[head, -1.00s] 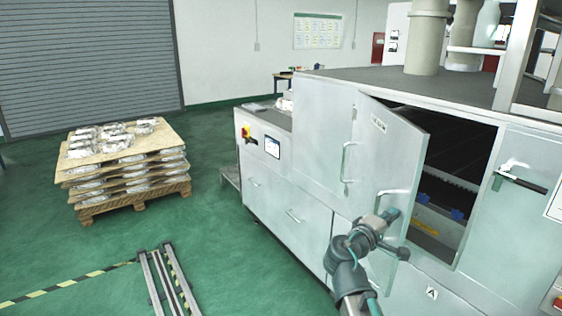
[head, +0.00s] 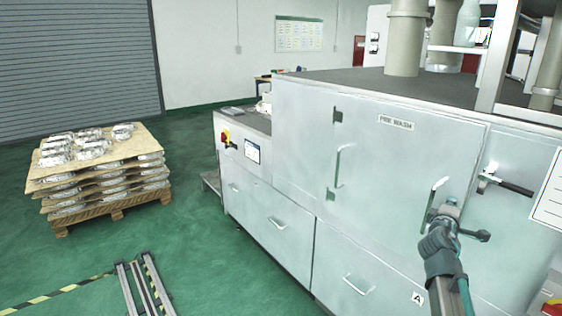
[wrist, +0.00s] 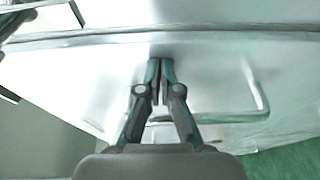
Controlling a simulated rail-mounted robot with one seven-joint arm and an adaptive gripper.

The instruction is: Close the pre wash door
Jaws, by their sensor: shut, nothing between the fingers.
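The pre wash door (head: 400,150) is a pale metal panel labelled PRE WASH on the machine's front. In the head view it looks flush with the frame, and the dark interior is hidden; I cannot tell whether a thin gap is left. Its handle (head: 434,192) stands upright near the right edge. My gripper (head: 447,208) is at the door's right side, just right of the handle. In the wrist view my gripper (wrist: 160,64) is shut and empty, with its tips at or very near the door surface (wrist: 215,65). The handle (wrist: 258,88) is beside it on the right.
A latch with a dark lever (head: 505,182) is right of the door. Another handle (head: 338,165) and drawers (head: 270,215) are to the left. A pallet stack of castings (head: 100,175) stands far left. Green floor is clear between the stack and machine.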

